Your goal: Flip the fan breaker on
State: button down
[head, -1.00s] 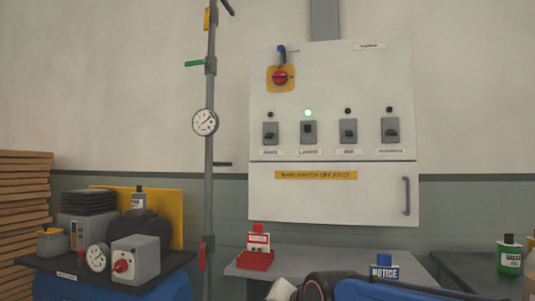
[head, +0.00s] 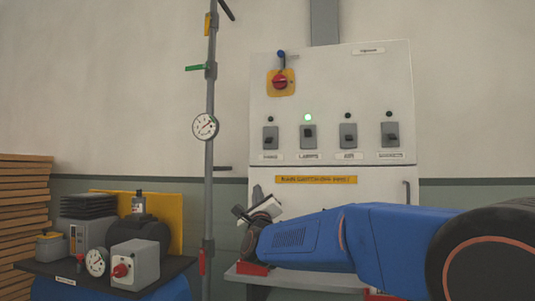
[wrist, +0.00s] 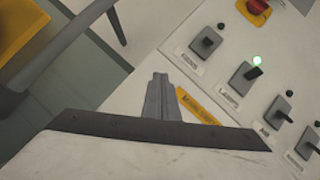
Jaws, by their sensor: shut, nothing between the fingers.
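The white breaker panel (head: 330,75) on the wall has a row of grey breakers. The leftmost breaker (head: 270,138) seems to be the fan one, though its label is blurred. Its lever looks down and its lamp (head: 270,118) is dark. It also shows in the wrist view (wrist: 206,42). The second breaker (head: 308,137) has its lever up and a lit green lamp (head: 308,117). My gripper (head: 257,191) is shut and empty, below the leftmost breaker and apart from it.
A red rotary switch (head: 280,80) sits above the breakers. A grey pipe with a gauge (head: 205,127) stands left of the panel. A grey table (head: 310,280) is below my arm. A cart with machinery (head: 135,265) is at the left.

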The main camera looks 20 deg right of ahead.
aim_at(269, 140)
jog(key=shift+w+d+r+m+g+h, duration=0.2)
jog(key=shift+d+r+m+h, duration=0.35)
jog(key=shift+m+h, duration=1.25)
jog(key=shift+w+d+r+m+g+h, duration=0.15)
jog(key=shift+w+d+r+m+h, duration=0.2)
jog(key=shift+r+m+h, duration=1.25)
jog(key=shift+w+d+f+m+g+h, duration=0.2)
jog(key=shift+d+m+h, duration=0.3)
jog(key=shift+m+h, duration=1.4)
jog(key=shift+m+y, duration=0.6)
jog(key=shift+y, duration=0.1)
jog(key=x, duration=0.9)
jog(key=shift+w+d+r, duration=0.1)
jog(key=shift+w+r, duration=0.15)
jog(key=shift+r, duration=0.05)
jog(key=shift+s+a+r, duration=0.15)
jog(key=shift+s+r, duration=0.05)
jog(key=shift+r, duration=0.35)
jog(key=shift+s+a+r, duration=0.15)
jog(key=shift+s+r, duration=0.05)
jog(key=shift+r, duration=0.35)
jog(key=shift+s+a+r, duration=0.2)
jog(key=shift+s+r, duration=0.1)
jog(key=shift+r, duration=0.45)
